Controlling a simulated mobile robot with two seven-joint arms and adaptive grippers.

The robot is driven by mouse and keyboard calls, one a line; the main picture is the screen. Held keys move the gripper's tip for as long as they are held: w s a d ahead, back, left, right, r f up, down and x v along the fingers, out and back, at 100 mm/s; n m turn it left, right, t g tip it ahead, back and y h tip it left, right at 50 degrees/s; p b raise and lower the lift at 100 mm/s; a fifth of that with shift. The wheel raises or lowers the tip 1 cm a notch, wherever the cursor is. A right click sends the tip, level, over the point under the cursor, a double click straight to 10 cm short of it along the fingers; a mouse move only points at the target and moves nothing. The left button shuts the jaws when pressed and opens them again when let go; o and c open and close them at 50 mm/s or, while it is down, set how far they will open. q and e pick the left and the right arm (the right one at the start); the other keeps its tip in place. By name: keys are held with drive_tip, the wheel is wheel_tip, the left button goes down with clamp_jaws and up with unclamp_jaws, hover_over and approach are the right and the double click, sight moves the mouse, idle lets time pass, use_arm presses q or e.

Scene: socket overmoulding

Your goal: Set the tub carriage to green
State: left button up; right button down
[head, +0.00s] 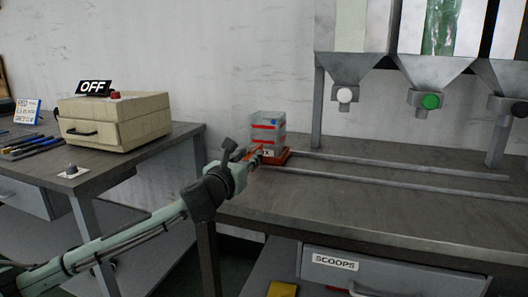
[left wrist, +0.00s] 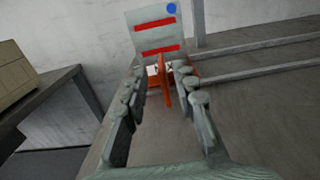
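The tub carriage has an orange-red base (head: 277,157) and sits at the left end of two rails on the right bench. On it stands a clear grey tub (head: 267,126) with red bands and a blue dot. In the left wrist view the tub (left wrist: 155,35) stands straight ahead, and an upright orange handle (left wrist: 166,86) rises in front of it. My left gripper (left wrist: 163,82) is open, with its fingers on either side of the handle and gaps showing. In the head view the left gripper (head: 250,158) is at the carriage's near left side. The green-knobbed hopper outlet (head: 430,101) is further right.
A white-knobbed outlet (head: 344,95) and a black-knobbed outlet (head: 520,109) flank the green one. The rails (head: 400,165) run right, clear of objects. A beige box (head: 115,120) with an OFF sign stands on the left bench. A SCOOPS drawer (head: 385,275) is below the right bench.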

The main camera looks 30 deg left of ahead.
sight(262, 144)
use_arm(q)
drive_tip(key=x, duration=0.5)
drive_tip(key=shift+w, duration=0.4)
clamp_jaws()
